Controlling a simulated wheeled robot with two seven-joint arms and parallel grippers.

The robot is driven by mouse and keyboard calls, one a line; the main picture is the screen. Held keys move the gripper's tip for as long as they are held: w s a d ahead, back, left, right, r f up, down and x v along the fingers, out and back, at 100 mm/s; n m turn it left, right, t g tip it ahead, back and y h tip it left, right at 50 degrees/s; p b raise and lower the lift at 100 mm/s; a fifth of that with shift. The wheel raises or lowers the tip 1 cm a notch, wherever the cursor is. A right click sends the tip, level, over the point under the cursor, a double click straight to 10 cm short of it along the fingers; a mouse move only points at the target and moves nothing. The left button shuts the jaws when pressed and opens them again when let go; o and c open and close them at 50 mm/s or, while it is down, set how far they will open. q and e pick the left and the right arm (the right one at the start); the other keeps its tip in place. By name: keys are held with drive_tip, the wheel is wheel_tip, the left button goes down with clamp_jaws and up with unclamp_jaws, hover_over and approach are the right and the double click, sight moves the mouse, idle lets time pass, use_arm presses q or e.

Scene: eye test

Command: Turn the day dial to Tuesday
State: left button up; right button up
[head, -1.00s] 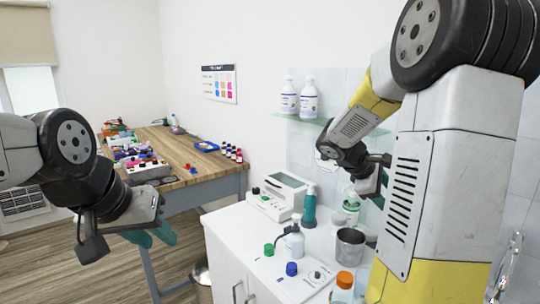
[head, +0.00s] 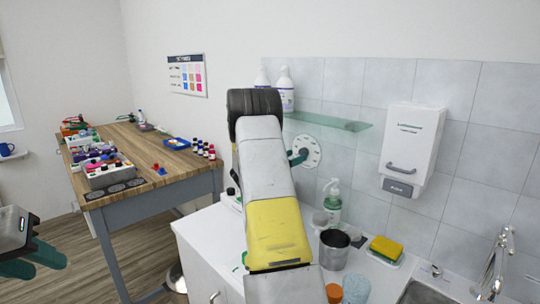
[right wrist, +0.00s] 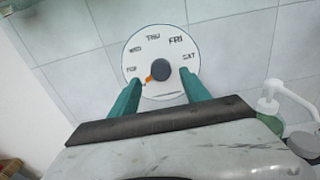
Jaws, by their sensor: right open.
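The day dial (head: 312,150) is a round white disc on the tiled wall, partly behind my right arm in the head view. The lowest part of the dial is hard to read. My right gripper (right wrist: 159,78) is open, its teal fingers apart on either side of the knob. My left gripper (head: 50,268) is open and empty at the lower left.
A glass shelf (head: 335,121) with white bottles (head: 286,88) is above the dial. Below are a pump bottle (head: 333,203), a metal cup (head: 334,248) and a sponge (head: 386,249). A white dispenser (head: 412,145) hangs right. A wooden table (head: 130,146) stands left.

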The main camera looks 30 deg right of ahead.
sight(301, 153)
drive_tip(key=shift+x, duration=1.6)
drive_tip(key=shift+s, duration=0.1)
clamp_jaws()
drive_tip(key=shift+m, duration=3.8)
